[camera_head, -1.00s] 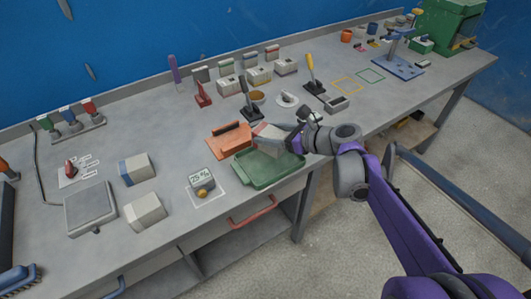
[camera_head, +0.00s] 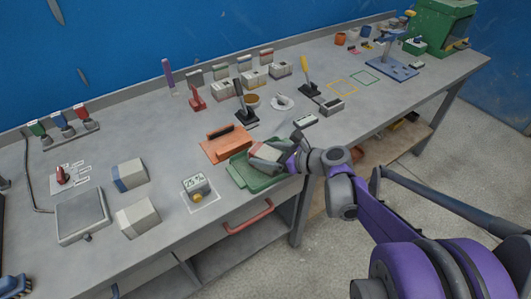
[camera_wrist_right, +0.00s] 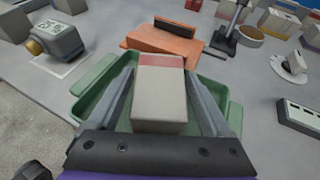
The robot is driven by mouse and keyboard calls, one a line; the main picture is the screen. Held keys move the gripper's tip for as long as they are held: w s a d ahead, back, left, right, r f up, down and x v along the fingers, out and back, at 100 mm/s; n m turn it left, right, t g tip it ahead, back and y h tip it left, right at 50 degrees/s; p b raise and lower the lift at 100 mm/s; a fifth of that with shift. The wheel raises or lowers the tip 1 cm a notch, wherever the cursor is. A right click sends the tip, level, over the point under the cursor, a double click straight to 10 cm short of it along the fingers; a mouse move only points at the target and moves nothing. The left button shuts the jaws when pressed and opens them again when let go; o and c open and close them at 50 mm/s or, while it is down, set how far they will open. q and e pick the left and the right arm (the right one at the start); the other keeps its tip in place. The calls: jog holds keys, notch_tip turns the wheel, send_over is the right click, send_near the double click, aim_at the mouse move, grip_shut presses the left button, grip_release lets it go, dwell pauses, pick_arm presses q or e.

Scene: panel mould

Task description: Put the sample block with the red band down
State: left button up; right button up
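The sample block (camera_wrist_right: 160,97) is pale grey with a red band (camera_wrist_right: 161,62) across its far end. It also shows in the head view (camera_head: 262,151), partly covered by my gripper. My right gripper (camera_wrist_right: 160,76) has its fingers on both sides of the block, their tips against its sides. The block is over or in the green tray (camera_head: 239,176), inside its rim as seen; I cannot tell whether it touches the tray's floor. The tray also shows in the wrist view (camera_wrist_right: 96,92). My left gripper is not in view.
An orange tray-like piece with a dark bar (camera_head: 228,144) lies right behind the green tray. A display device (camera_head: 196,186) stands to the left, a black-handled tool (camera_head: 243,108) behind. Two pale blocks (camera_head: 138,217) (camera_head: 129,175) stand farther left. The bench's front edge is close.

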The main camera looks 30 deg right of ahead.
jog(key=shift+o, duration=0.9)
jog(key=shift+r, duration=0.2)
jog(key=p+v, duration=0.1)
jog(key=v, duration=1)
jog(key=s+a+f+n+g+h, duration=0.3)
jog(key=s+a+f+n, duration=0.3)
jog(key=n, duration=0.9)
jog(key=s+a+f+n+g+h, duration=0.3)
jog(key=s+a+f+n, duration=0.3)
jog(key=n, duration=0.9)
jog(key=s+a+g, duration=0.1)
jog(key=s+a, duration=0.1)
jog(key=a, duration=0.1)
jog(key=shift+n, duration=0.3)
